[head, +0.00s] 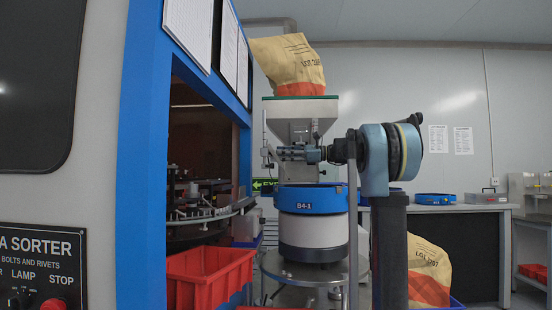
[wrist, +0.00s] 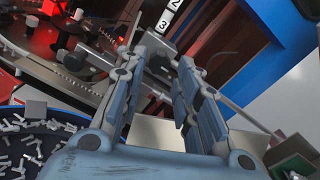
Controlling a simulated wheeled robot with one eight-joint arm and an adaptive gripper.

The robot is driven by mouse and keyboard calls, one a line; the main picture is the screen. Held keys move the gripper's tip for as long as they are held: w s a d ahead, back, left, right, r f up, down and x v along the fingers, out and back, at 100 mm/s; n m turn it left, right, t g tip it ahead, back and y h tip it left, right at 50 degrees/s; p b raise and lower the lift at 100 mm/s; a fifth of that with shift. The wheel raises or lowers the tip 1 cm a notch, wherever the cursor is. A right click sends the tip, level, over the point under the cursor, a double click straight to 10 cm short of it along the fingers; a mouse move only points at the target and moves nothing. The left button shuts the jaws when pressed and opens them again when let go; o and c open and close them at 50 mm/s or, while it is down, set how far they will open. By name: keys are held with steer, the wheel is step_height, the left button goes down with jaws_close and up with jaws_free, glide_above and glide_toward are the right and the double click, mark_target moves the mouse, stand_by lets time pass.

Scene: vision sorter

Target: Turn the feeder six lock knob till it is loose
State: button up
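My gripper (head: 278,154) reaches left across the front of the hopper, above the feeder bowl. In the wrist view my gripper (wrist: 158,72) has its two fingers apart, with a grey gap between them. A dark grey part shows beyond and between the fingertips; I cannot tell whether it is a knob or whether the fingers touch it. No knob marked six can be made out in either view. The feeder bowl (head: 310,209) has a blue rim labelled B4-1. A white hopper (head: 296,110) with a green rim stands above it.
The sorter's blue frame (head: 142,155) stands close on the left, with its track inside the opening. Red bins (head: 212,277) stand below it. A tan and orange bag (head: 290,62) sits on the hopper. In the wrist view, small metal parts (wrist: 28,150) lie in the bowl at lower left.

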steer(key=shift+a, duration=1.05)
jaws_close()
steer(key=shift+n, duration=1.6)
